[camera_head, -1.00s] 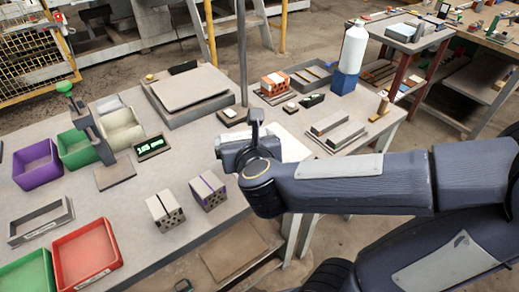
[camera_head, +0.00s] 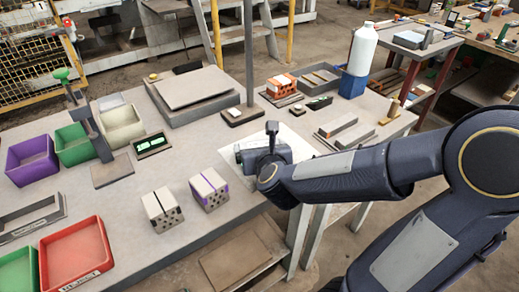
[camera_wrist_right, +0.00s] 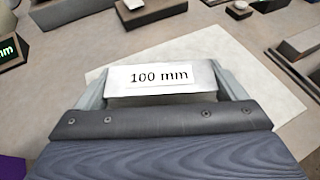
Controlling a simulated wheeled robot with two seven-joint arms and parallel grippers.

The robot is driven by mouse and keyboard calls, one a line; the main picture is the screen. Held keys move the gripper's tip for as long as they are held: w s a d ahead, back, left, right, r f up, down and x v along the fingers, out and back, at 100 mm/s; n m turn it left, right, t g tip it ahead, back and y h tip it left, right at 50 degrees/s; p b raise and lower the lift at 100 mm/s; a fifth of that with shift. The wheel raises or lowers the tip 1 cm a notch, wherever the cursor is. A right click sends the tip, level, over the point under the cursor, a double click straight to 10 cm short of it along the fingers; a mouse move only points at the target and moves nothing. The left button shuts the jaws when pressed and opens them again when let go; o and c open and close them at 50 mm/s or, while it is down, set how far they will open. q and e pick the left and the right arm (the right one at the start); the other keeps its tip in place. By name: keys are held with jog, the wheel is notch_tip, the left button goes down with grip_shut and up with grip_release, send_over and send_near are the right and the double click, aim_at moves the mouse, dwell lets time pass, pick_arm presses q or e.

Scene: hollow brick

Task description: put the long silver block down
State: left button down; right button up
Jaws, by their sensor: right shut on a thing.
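The long silver block (camera_wrist_right: 161,80) shows in the right wrist view with its label "100 mm" facing the camera. My right gripper (camera_wrist_right: 160,88) is shut on it, one finger at each end. In the head view my right gripper (camera_head: 262,150) is over the white sheet (camera_head: 306,148) on the table, and the block is mostly hidden by the gripper and wrist. I cannot tell whether the block touches the sheet. My left gripper is not in view.
Two hollow bricks (camera_head: 162,209) (camera_head: 209,188) stand left of my right arm. Grey bars (camera_head: 338,125) in a tray lie to the right. A display (camera_head: 152,145), coloured bins (camera_head: 72,145) and a grey plate (camera_head: 195,87) stand further left and back. A white bottle (camera_head: 362,48) stands behind.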

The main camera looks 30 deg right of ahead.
jog(key=shift+r, duration=0.1)
jog(key=o, duration=1.1)
jog(key=shift+s+a+r, duration=0.15)
jog(key=shift+s+r, duration=0.1)
jog(key=shift+s, duration=0.05)
jog(key=p+v, duration=0.3)
jog(key=v, duration=0.6)
jog(key=shift+s+a+r+p, duration=0.1)
jog(key=shift+s+r+p, duration=0.1)
jog(key=shift+s+p, duration=0.15)
jog(key=shift+s+a+r, duration=0.1)
jog(key=shift+s+a, duration=0.05)
jog(key=shift+s, duration=0.55)
